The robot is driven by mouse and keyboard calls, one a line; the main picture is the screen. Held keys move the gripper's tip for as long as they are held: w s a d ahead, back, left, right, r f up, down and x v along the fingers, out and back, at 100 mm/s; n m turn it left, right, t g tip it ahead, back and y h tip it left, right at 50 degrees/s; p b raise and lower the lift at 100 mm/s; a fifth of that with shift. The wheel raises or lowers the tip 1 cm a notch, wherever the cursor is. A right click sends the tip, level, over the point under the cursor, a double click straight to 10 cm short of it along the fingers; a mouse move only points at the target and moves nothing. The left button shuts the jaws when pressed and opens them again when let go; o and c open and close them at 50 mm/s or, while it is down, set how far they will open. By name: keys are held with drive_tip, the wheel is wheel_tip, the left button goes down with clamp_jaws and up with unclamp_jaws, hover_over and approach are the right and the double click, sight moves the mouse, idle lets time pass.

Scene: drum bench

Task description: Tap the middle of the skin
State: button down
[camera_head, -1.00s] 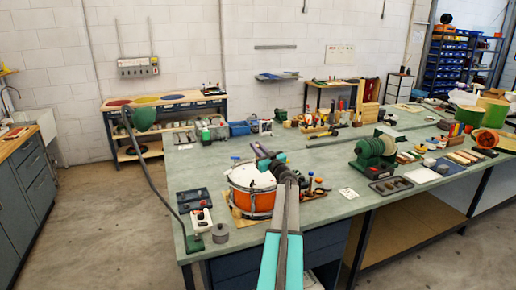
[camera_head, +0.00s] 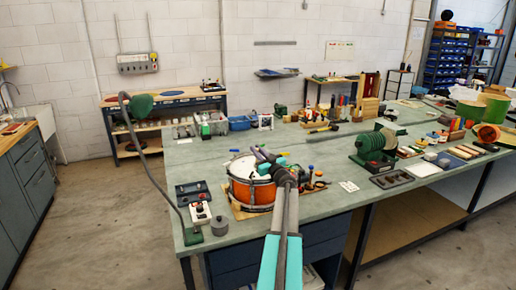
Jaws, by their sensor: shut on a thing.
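The drum (camera_head: 252,194) has an orange shell with metal hardware and a white skin (camera_head: 241,168) facing up. It sits on a wooden board (camera_head: 235,209) near the left front of the green bench. My arm reaches in from the bottom of the picture. My gripper (camera_head: 266,161), with turquoise parts, is over the right part of the drum. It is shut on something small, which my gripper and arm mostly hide. I cannot tell what it is, or whether it touches the skin. The right part of the skin is hidden.
A lamp (camera_head: 141,106) on a bent stem rises from the bench's left front corner. A white box with knobs (camera_head: 200,213) and a grey pot (camera_head: 221,226) stand left of the drum. Small tools crowd the drum's right side.

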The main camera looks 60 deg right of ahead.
drive_tip(key=shift+r+p, duration=2.55)
drive_tip(key=shift+p, duration=0.05)
